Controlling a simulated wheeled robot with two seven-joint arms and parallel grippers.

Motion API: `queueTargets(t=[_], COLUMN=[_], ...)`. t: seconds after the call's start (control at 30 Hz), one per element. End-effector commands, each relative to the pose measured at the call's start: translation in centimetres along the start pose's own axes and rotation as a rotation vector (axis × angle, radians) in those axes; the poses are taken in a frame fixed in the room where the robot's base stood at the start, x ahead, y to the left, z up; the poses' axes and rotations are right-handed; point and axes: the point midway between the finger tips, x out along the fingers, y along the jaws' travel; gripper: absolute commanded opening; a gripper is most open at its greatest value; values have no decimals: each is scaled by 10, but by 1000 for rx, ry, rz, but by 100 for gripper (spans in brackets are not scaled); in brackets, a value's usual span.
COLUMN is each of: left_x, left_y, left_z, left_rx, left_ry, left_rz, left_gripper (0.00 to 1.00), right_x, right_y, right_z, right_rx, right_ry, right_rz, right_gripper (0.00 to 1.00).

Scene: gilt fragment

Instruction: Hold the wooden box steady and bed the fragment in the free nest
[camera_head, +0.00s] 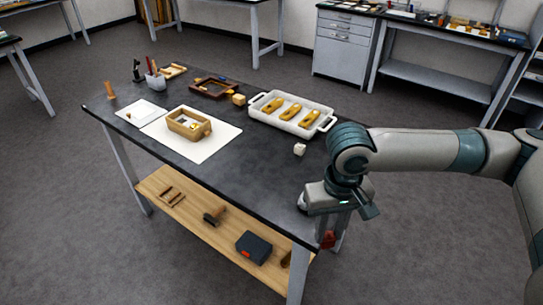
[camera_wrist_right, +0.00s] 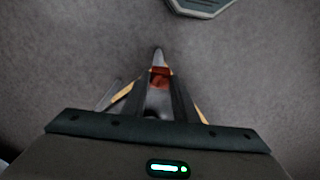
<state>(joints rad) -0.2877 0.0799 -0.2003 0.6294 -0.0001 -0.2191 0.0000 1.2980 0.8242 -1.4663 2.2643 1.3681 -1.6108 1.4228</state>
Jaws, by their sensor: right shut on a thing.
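The wooden box (camera_head: 178,127) sits on a white sheet on the table, open at the top. Small light and golden shapes show inside it, too small to tell the nests apart. My right gripper (camera_head: 329,232) points down beside the table's right front corner, well away from the box. It is shut on a red-brown piece (camera_head: 328,240), which also shows between the fingers in the right wrist view (camera_wrist_right: 161,77). I cannot tell for sure that this is the fragment. My left gripper is not in view.
A white tray (camera_head: 258,113) with golden pieces stands at the back right of the dark table (camera_head: 240,176). The table's front right is clear.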

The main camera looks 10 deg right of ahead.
Motion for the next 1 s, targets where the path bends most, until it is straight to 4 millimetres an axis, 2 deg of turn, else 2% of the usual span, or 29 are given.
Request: queueTargets(t=[0.23, 0.57, 0.8, 1.0], left_x=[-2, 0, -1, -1], left_y=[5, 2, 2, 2], left_z=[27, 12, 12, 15], left_rx=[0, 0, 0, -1], left_ry=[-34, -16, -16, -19], left_rz=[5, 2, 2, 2], left_gripper=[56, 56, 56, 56], right_x=[24, 64, 104, 120], right_y=[-1, -1, 0, 1], right_z=[4, 15, 30, 36], right_rx=[-2, -2, 1, 4], right_ry=[-1, -3, -5, 0], right_rz=[-3, -4, -1, 3], right_gripper=[4, 4, 4, 4])
